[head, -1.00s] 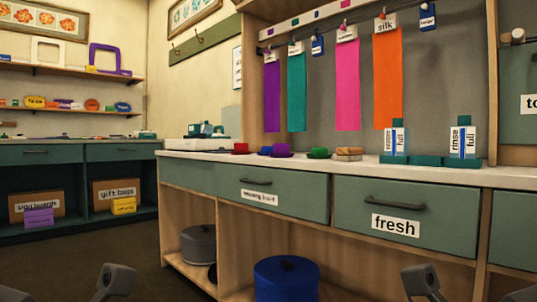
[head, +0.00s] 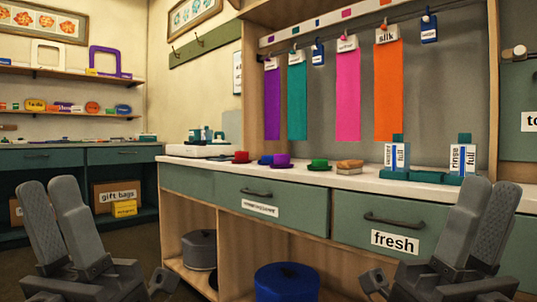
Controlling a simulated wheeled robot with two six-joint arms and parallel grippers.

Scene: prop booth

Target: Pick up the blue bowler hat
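A small blue hat (head: 265,160) sits on the white counter in the head view, between the red and purple hats. It is partly covered by the purple hat and small in the picture, so its exact shape is hard to make out. My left gripper (head: 49,182) is raised at the lower left, well apart from the hat. My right gripper (head: 483,184) is raised at the lower right, in front of the drawers. Both grippers look open and empty, with fingers pointing up and a narrow gap between them.
A red hat (head: 241,157), purple hat (head: 282,161), green hat (head: 319,165) and tan brush-like item (head: 349,167) line the counter (head: 300,174). Two bottles (head: 396,156) stand to the right. Coloured ribbons (head: 348,95) hang behind. Drawers (head: 386,222) front the counter; a blue pot (head: 288,283) sits below.

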